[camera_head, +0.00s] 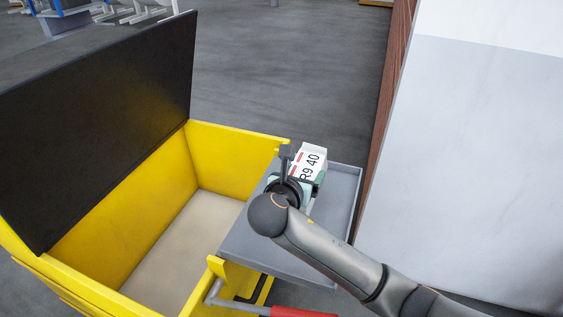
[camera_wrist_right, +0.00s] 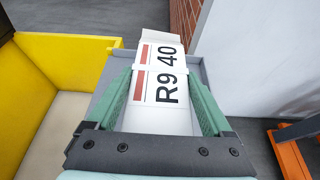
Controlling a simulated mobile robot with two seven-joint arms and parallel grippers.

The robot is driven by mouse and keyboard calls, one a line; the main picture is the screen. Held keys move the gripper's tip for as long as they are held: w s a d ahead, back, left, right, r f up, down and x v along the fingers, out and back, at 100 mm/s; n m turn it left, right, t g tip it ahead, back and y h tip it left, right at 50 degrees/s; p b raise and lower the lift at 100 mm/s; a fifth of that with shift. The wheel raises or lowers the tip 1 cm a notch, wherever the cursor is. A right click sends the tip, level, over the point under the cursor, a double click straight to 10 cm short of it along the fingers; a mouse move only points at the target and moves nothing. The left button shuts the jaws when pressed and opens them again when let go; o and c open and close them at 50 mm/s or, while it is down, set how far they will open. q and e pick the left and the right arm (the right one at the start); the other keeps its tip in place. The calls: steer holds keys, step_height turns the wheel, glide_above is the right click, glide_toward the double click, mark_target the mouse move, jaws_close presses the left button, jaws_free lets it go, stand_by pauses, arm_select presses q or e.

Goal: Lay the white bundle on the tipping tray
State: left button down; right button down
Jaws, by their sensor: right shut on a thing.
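The white bundle (camera_head: 313,158) has a label with red bars and the marking "R9 40". It is at the far part of the grey tipping tray (camera_head: 262,241), over the tray's surface in the head view. I cannot tell whether its underside touches the tray. My right gripper (camera_head: 300,172) is shut on the bundle. In the right wrist view the bundle (camera_wrist_right: 160,75) lies between the green fingers (camera_wrist_right: 160,100), with the grey tray (camera_wrist_right: 108,82) beneath and around it. My left gripper is not in view.
A yellow bin (camera_head: 160,200) with a raised black lid (camera_head: 100,125) stands left of the tray, its beige floor empty. A red-handled lever (camera_head: 300,312) is below the tray. A brick wall edge (camera_head: 394,85) and a pale panel (camera_head: 470,150) stand at right. An orange frame (camera_wrist_right: 289,150) shows at lower right.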

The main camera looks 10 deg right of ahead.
mark_target(302, 209)
steer(key=shift+w+d+f, duration=0.15)
steer(key=shift+d+f, duration=1.1)
steer(key=f, duration=0.3)
steer(key=shift+d+f, duration=0.2)
steer(key=shift+f, duration=0.05)
jaws_free()
steer(key=shift+f, duration=0.15)
steer(key=shift+a, duration=0.1)
steer(key=v, duration=1.2)
